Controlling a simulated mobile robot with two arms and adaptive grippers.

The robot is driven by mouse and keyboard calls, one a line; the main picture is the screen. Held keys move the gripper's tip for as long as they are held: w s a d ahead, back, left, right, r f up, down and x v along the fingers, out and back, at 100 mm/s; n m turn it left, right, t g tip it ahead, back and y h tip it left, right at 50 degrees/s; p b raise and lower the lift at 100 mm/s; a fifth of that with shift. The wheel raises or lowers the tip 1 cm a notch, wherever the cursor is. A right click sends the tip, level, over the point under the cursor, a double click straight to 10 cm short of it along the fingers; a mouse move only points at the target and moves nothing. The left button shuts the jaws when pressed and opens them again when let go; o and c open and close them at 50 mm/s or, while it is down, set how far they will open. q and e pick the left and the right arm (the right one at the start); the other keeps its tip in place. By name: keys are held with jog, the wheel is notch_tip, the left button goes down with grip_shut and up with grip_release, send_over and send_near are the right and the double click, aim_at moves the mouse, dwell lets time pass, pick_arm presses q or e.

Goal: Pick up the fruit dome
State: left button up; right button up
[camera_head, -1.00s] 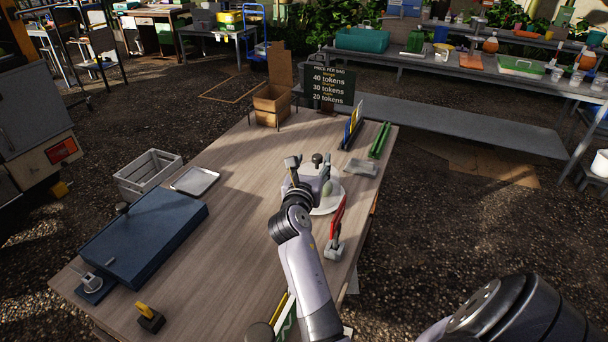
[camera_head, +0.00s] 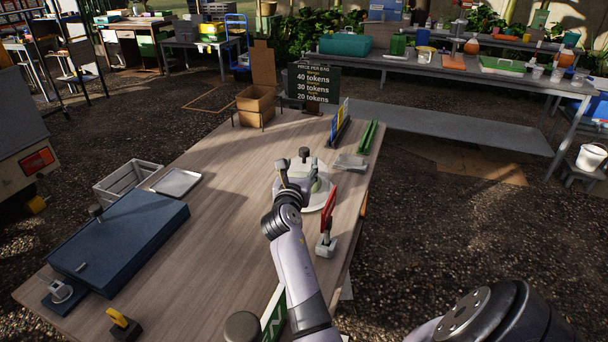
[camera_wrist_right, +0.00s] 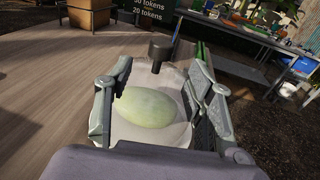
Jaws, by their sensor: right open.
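The fruit dome shows as a clear cover with a dark knob (camera_head: 304,152) over a pale green melon (camera_wrist_right: 147,108); its clear wall is hard to see. It stands on a round white plate (camera_head: 318,203) near the table's right side. My right gripper (camera_head: 302,175) is open at the dome. In the right wrist view, its fingers (camera_wrist_right: 163,75) lie left and right of the melon, with the knob (camera_wrist_right: 160,48) beyond and between them. I cannot tell whether the fingers touch the dome. My left gripper is not in view.
A red-handled tool (camera_head: 327,222) stands right of the plate. A small grey tray (camera_head: 350,162) and green rails (camera_head: 368,136) lie beyond it. A price sign (camera_head: 314,84) and cardboard box (camera_head: 257,105) stand at the table's far end.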

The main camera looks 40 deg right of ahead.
aim_at(303, 157)
jog(key=x, duration=0.7)
jog(key=shift+w+d, duration=0.1)
jog(key=shift+c, duration=0.3)
grip_shut()
dwell(0.5)
